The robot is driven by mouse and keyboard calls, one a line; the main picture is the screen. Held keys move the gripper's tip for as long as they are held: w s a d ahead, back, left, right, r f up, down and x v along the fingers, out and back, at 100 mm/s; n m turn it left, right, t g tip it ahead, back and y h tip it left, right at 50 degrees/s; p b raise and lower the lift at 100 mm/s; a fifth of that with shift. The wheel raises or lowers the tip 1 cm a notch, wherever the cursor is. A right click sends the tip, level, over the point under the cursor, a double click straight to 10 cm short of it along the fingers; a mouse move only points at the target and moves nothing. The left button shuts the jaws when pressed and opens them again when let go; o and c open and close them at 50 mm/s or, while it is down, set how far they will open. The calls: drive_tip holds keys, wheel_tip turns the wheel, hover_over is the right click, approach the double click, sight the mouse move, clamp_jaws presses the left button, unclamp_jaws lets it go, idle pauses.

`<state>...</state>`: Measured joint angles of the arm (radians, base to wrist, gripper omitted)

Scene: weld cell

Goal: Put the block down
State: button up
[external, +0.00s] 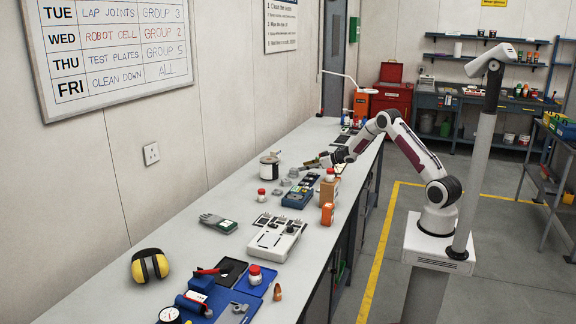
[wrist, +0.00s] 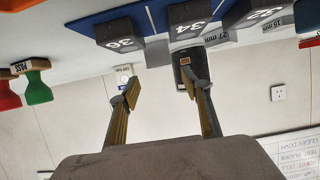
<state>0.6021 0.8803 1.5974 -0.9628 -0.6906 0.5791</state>
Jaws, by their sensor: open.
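My gripper (external: 324,161) is low over the far half of the bench in the external view. In the wrist view, my gripper (wrist: 160,90) has its two fingers wide apart, with nothing between them. That view is upside down. Dark numbered blocks sit along a blue board (wrist: 92,19): block 36 (wrist: 120,34), block 34 (wrist: 193,20) and block 33 (wrist: 258,12). Smaller grey blocks marked 27 mm (wrist: 220,37) and 16 mm (wrist: 273,25) are beside them. I cannot tell which block the task means. The gripper hides part of the bench behind it.
Red (wrist: 8,92) and green (wrist: 37,88) handled stamps are at the wrist view's left. A dark device (wrist: 190,60) shows behind the right finger.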

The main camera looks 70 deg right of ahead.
drive_tip(key=shift+v, duration=3.5)
drive_tip(key=s+a+r+m+g+h, duration=0.1)
drive_tip(key=s+a+r+g+h, duration=0.1)
drive_tip(key=s+a+r, duration=0.55)
drive_tip(key=s+a+r+g+h, duration=0.2)
drive_tip(key=s+a+r, duration=0.25)
drive_tip(key=r, duration=0.55)
drive_tip(key=s+a+g+y, duration=0.1)
drive_tip(key=s+a, duration=0.5)
drive_tip(key=s, duration=0.4)
drive_tip(key=s+a+f+g+y, duration=0.1)
drive_tip(key=s+a, duration=0.6)
drive_tip(key=s, duration=0.3)
drive_tip(key=s+a+f+n+g+y, duration=0.1)
drive_tip(key=s+a+g+y, duration=0.1)
drive_tip(key=s+a, duration=0.5)
drive_tip(key=s, duration=0.3)
drive_tip(key=shift+s, duration=0.2)
